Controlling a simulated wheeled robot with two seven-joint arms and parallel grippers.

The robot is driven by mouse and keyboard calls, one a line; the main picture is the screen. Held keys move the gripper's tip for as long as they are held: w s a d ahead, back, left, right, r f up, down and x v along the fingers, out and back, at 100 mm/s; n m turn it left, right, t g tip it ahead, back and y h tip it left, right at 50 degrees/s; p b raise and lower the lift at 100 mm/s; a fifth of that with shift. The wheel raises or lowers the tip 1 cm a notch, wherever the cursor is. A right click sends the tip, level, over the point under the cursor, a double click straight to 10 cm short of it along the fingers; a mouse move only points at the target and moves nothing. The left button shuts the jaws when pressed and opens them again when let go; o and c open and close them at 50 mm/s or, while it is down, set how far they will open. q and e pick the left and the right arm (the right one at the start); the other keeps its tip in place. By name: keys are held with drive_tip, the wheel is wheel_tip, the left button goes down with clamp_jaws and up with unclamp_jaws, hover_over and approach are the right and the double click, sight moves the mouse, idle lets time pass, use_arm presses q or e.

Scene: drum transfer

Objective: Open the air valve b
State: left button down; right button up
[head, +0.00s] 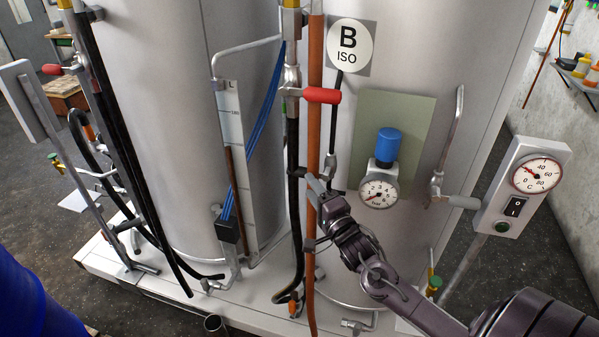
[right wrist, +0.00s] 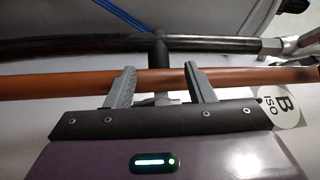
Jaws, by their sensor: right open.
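Tank B (head: 345,130) is a pale grey drum with a round "B ISO" sign (head: 348,46). Beside the sign is a valve with a red handle (head: 322,95). Lower right is a blue knob (head: 388,142) above a dial gauge (head: 379,193). No label shows which part is air valve b. My right gripper (head: 316,190) is open at the orange hose (head: 314,130), below the red handle. In the right wrist view, its fingers (right wrist: 160,78) stand either side of a dark stem (right wrist: 160,52), across the orange hose (right wrist: 50,84); contact is unclear. My left gripper is not in view.
A black hose (head: 292,150) runs alongside the orange hose. A second tank (head: 160,110) with a level scale (head: 233,125) stands left. A lever with a grey grip (head: 460,202) and a temperature panel (head: 522,188) are at right. Both tanks stand on a white platform (head: 180,285).

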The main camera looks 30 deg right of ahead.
sight(300, 172)
drive_tip(key=w, duration=0.2)
drive_tip(key=w+p, duration=0.1)
drive_tip(key=w, duration=0.4)
drive_tip(key=shift+w+d+r+p, duration=0.1)
drive_tip(key=shift+d+r+p, duration=0.2)
drive_tip(key=shift+r+p, duration=0.1)
clamp_jaws()
